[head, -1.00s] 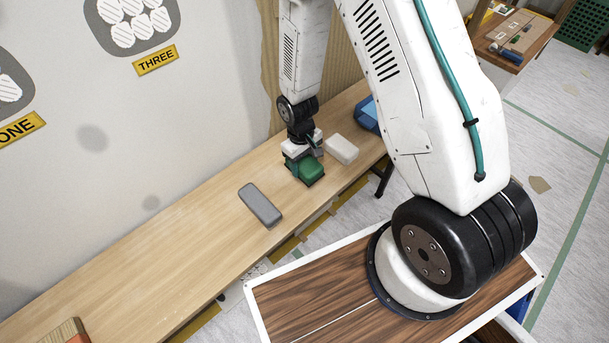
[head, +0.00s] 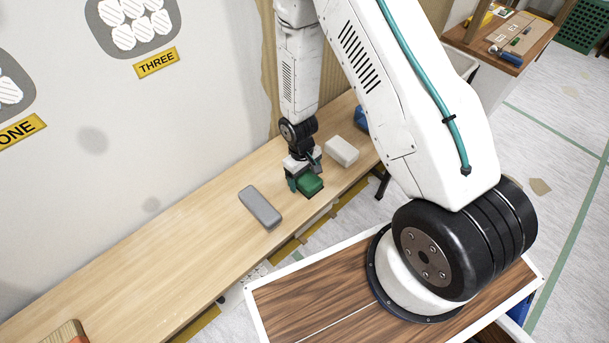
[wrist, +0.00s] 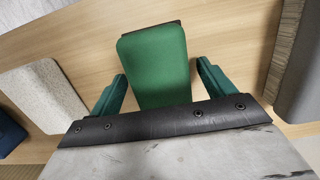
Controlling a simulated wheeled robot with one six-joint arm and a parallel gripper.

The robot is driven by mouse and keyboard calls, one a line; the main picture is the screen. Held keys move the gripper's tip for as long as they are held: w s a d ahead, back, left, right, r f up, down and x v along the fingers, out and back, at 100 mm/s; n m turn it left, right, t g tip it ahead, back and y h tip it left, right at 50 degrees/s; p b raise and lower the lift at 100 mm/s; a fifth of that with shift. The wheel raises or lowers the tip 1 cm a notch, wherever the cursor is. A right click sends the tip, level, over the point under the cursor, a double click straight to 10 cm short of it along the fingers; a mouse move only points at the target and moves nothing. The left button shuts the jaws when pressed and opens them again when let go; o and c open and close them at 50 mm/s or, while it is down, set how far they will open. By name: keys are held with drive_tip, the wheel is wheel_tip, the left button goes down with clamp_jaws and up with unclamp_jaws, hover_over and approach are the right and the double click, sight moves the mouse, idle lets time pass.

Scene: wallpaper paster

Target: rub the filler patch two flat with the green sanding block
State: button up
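The green sanding block (head: 311,185) lies on the long wooden bench, and it fills the middle of the wrist view (wrist: 155,62). My gripper (head: 303,178) is down at the block. In the wrist view its two teal fingers (wrist: 160,76) stand open on either side of the block, with a narrow gap showing at each side. Two round grey patches, an upper one (head: 92,138) and a lower one (head: 151,204), show on the pale wall. No label marks either as patch two, so I cannot tell which it is.
A grey block (head: 261,207) lies left of the green one on the bench (head: 165,245). A whitish block (head: 341,151) and a blue thing (head: 361,118) lie to the right. Signs ONE (head: 22,132) and THREE (head: 157,63) hang on the wall. The bench's left stretch is mostly clear.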

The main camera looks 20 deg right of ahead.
drive_tip(key=r, duration=0.2)
drive_tip(key=w+r, duration=0.1)
drive_tip(key=r, duration=0.5)
drive_tip(key=shift+w+a, duration=0.3)
drive_tip(key=shift+w, duration=0.1)
drive_tip(key=s+d+r+m+t, duration=0.1)
drive_tip(key=s+r, duration=0.2)
drive_tip(key=r, duration=1.1)
drive_tip(key=s+d+r+m+t, duration=0.1)
drive_tip(key=s+d+r, duration=0.15)
drive_tip(key=r, duration=1.05)
drive_tip(key=s+r, duration=0.6)
drive_tip(key=s, duration=0.3)
drive_tip(key=s+r+m, duration=0.1)
drive_tip(key=s+r, duration=0.6)
drive_tip(key=s, duration=0.2)
drive_tip(key=shift+s+m+t, duration=0.2)
drive_tip(key=shift+m+t, duration=0.1)
drive_tip(key=shift+c, duration=0.3)
